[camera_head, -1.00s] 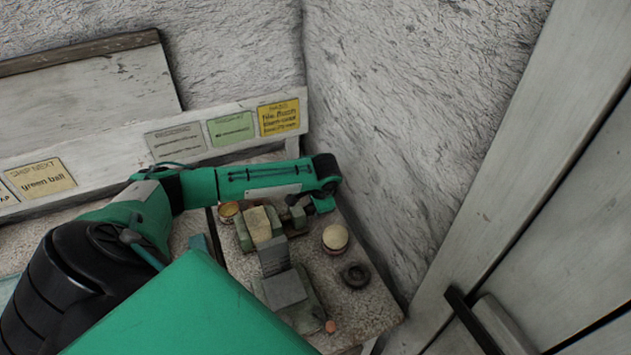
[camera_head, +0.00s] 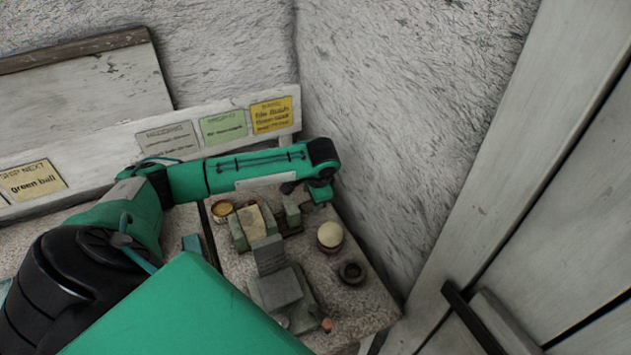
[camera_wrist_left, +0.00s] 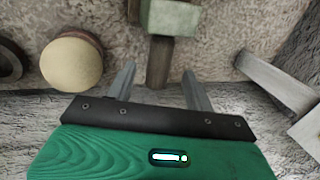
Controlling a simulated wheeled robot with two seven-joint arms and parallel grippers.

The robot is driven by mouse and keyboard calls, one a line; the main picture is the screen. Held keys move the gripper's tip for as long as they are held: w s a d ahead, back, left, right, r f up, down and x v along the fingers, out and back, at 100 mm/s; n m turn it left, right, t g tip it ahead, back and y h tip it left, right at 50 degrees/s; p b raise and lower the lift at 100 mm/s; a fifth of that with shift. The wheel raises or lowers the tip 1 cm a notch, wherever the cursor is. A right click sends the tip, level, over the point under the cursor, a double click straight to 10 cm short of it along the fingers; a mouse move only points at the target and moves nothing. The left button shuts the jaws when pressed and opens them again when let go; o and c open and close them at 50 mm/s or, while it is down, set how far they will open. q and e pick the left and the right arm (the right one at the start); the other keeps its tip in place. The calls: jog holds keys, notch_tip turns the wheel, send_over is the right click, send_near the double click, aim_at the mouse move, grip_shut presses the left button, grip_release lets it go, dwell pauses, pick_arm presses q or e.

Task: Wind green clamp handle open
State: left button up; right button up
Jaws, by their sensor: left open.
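The green clamp (camera_head: 241,235) stands on the speckled bench top, with a pale block (camera_head: 252,224) between its jaws. In the left wrist view the clamp shows as a pale green block (camera_wrist_left: 172,18) with a brown bar (camera_wrist_left: 158,62) reaching toward my gripper. My left gripper (camera_head: 320,192) is just beyond the clamp's right end, near the wall. In the left wrist view its two fingers (camera_wrist_left: 158,82) are apart, and the brown bar's end lies around the gap between them. I cannot tell whether they touch it. The handle is hard to make out in the head view. My right gripper is out of view.
A cream ball (camera_head: 330,235) sits in a holder right of the clamp; an empty dark ring (camera_head: 351,272) is in front of it. A grey stepped fixture (camera_head: 278,285) stands nearer. A small tin (camera_head: 222,210) is at left. Rough walls close in behind and right.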

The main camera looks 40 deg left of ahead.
pick_arm(q)
jog(key=b+v, duration=0.1)
jog(key=v, duration=0.8)
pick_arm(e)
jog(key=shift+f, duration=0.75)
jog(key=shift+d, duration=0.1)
pick_arm(q)
jog(key=g+h+b, duration=0.2)
jog(key=h+b, duration=0.1)
jog(key=b, duration=0.3)
send_near(311, 206)
jog(key=w+a+r, duration=0.2)
jog(key=w+a+r+g+h+b, duration=0.1)
jog(key=w+a+h+b, duration=0.1)
jog(key=w+h+b, duration=0.15)
jog(key=x, duration=0.8)
jog(key=s+p+x, duration=0.1)
jog(key=x, duration=0.3)
jog(key=shift+s+a, duration=0.15)
jog(key=shift+s+d+f, duration=0.1)
jog(key=shift+d+f, duration=0.1)
jog(key=shift+f, duration=0.5)
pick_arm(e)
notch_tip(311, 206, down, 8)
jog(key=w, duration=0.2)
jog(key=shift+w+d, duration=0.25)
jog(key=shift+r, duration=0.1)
